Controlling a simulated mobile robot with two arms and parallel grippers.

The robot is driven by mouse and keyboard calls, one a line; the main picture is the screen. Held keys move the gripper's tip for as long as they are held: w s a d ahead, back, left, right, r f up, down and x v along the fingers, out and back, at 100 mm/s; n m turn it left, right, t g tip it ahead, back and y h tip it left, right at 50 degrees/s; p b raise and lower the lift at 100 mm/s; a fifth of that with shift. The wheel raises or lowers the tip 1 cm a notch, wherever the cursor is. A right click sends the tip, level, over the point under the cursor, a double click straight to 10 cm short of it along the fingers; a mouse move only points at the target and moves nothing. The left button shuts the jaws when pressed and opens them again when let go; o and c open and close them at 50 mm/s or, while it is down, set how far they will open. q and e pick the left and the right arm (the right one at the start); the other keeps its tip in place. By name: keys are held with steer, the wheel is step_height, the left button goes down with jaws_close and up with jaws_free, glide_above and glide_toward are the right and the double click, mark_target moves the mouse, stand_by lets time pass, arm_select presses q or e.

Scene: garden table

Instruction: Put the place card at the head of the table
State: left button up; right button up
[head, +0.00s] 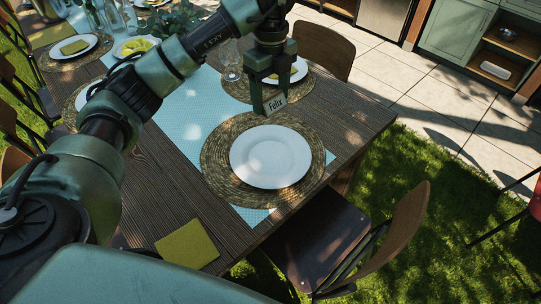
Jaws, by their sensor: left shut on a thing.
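My left gripper (270,103) points downward and is shut on the place card (277,103), a small pale card with the name "Felix" on it. It holds the card above the far rim of the round woven placemat (213,157) at the near end of the table. A white plate (271,156) lies on this placemat and is empty. The wooden table (350,113) has a light blue runner (190,118) along it. My right gripper is not in view.
A yellow-green napkin (187,246) lies at the table's near left corner. A wooden chair (335,235) stands at the near end. Another chair (323,48) stands at the far right side. Wine glasses (231,60) and more place settings stand farther along.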

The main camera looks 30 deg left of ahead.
mark_target(271, 157)
arm_select(q)
step_height(271, 157, down, 19)
steer(key=shift+s+r+p, duration=0.1)
steer(key=shift+r+p, duration=0.1)
steer(key=shift+p, duration=0.35)
steer(key=shift+f, duration=0.35)
steer(key=shift+f, duration=0.1)
steer(key=o, duration=1.3)
